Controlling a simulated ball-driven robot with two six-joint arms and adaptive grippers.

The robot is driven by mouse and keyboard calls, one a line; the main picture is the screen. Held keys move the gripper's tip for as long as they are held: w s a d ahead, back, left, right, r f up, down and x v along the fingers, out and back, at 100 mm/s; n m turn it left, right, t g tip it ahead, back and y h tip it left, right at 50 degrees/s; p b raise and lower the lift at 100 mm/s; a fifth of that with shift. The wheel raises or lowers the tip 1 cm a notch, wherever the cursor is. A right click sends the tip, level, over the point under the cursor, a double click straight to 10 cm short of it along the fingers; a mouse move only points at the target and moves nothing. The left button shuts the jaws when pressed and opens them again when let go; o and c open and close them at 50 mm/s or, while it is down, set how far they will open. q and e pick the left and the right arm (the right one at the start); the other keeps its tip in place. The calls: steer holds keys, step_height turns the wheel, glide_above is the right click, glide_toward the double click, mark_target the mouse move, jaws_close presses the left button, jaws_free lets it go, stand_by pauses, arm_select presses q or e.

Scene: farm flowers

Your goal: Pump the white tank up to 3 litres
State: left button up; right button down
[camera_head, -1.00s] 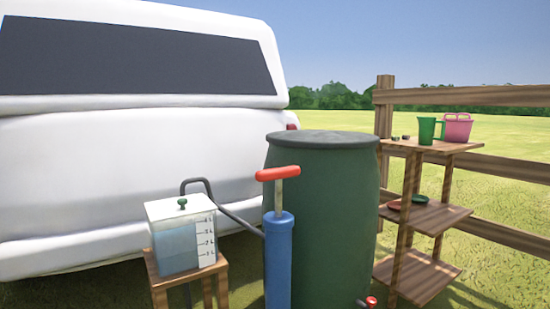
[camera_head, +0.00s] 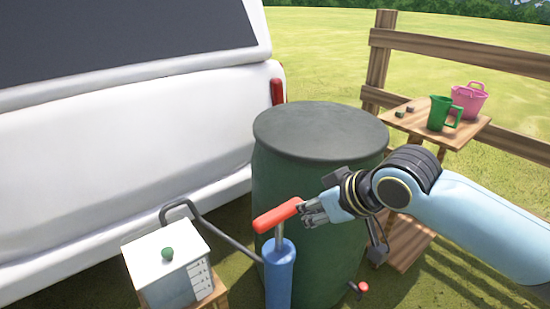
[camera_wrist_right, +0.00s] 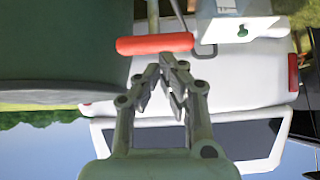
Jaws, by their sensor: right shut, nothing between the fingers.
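The white tank (camera_head: 170,262) with a green knob stands at the lower left in the head view. Its scale marks show on the right face, too small to read, and I cannot make out the water level. The tank also shows in the wrist view (camera_wrist_right: 228,22). The blue pump (camera_head: 279,275) stands right of it, its red T-handle (camera_head: 277,215) raised a little above the body on a grey rod. My right gripper (camera_head: 308,211) is shut and empty at the handle's right end. In the wrist view its fingertips (camera_wrist_right: 170,60) lie just below the red handle (camera_wrist_right: 150,44); I cannot tell whether they touch.
A large green barrel (camera_head: 320,165) stands right behind the pump, with a red tap (camera_head: 361,288) low down. A black hose (camera_head: 215,230) links pump and tank. A white vehicle (camera_head: 130,150) stands behind.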

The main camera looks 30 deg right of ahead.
arm_select(q)
steer(key=r+p, duration=0.1)
steer(key=w+r+p, duration=0.1)
steer(key=r, duration=0.1)
steer(key=w+r+p, duration=0.1)
steer(key=shift+w+d+r, duration=0.1)
steer(key=shift+d+r, duration=0.05)
steer(key=shift+r, duration=0.15)
arm_select(e)
step_height(320, 180, up, 7)
steer(key=w+d, duration=0.1)
steer(key=w, duration=0.1)
steer(key=shift+w+t, duration=0.2)
steer(key=shift+t, duration=0.1)
steer(key=b, duration=0.2)
glide_above(283, 211)
steer(key=f, duration=0.7)
steer(key=shift+w+f, duration=0.1)
steer(key=shift+w, duration=0.1)
step_height(283, 211, down, 2)
steer(key=shift+s+f, duration=0.1)
steer(key=shift+f, duration=0.15)
arm_select(q)
steer(key=shift+f, duration=1.2)
arm_select(e)
steer(key=shift+f, duration=0.6)
